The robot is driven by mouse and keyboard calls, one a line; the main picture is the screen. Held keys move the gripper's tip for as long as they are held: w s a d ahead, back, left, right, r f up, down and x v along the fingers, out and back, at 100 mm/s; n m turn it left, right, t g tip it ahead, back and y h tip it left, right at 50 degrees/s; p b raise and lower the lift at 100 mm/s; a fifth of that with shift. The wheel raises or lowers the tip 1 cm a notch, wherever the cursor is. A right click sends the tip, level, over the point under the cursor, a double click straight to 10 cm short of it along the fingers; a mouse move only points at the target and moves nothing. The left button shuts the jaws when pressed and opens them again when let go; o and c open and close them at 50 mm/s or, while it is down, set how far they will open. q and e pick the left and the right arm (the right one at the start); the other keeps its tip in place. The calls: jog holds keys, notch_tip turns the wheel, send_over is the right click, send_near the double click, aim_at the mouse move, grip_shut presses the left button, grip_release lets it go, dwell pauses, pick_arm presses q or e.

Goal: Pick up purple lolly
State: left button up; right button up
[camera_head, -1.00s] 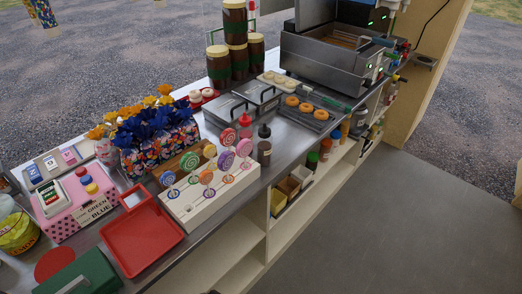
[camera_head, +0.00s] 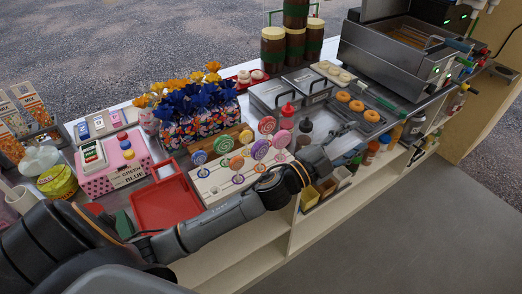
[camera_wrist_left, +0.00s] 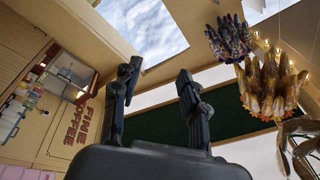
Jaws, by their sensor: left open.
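A purple lolly (camera_head: 260,149) stands upright in the front row of a white lolly stand (camera_head: 212,190) on the counter, between an orange and a pink one. A bluish-purple lolly (camera_head: 199,157) stands at the stand's left end. My left arm reaches across in front of the stand. My left gripper (camera_head: 345,142) is to the right of the lollies, over the counter's front edge, and apart from them. In the left wrist view its two fingers (camera_wrist_left: 157,85) are spread with nothing between them. The lower front of the stand is partly hidden by my arm. My right gripper is out of view.
Dark and red-topped bottles (camera_head: 288,112) stand right of the lollies, close to my gripper. Bagged sweets (camera_head: 205,118) stand behind the stand. A red tray (camera_head: 165,203) lies to its left. Doughnuts (camera_head: 343,97) and a fryer (camera_head: 395,60) are farther right. The floor in front is clear.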

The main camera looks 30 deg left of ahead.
pick_arm(q)
jog(key=s+d+r+m+g+h, duration=0.2)
jog(key=d+r+m+g+h, duration=0.5)
jog(key=m, duration=0.4)
jog(key=m+g+y, duration=1.1)
jog(key=y, duration=0.5)
send_over(260, 152)
jog(key=a, duration=0.1)
jog(key=f, duration=0.3)
jog(key=w+f, duration=0.1)
jog(key=f, duration=0.1)
jog(key=shift+a+f, duration=0.15)
jog(key=shift+a, duration=0.05)
notch_tip(260, 152, down, 8)
jog(key=shift+a+f+p, duration=0.1)
jog(key=shift+f+p, duration=0.05)
jog(key=shift+p, duration=0.75)
jog(key=f+p, duration=0.1)
jog(key=f, duration=0.1)
jog(key=d+f+p, duration=0.1)
jog(key=f, duration=0.1)
jog(key=shift+f+p, duration=0.3)
jog(key=shift+f, duration=0.4)
grip_shut()
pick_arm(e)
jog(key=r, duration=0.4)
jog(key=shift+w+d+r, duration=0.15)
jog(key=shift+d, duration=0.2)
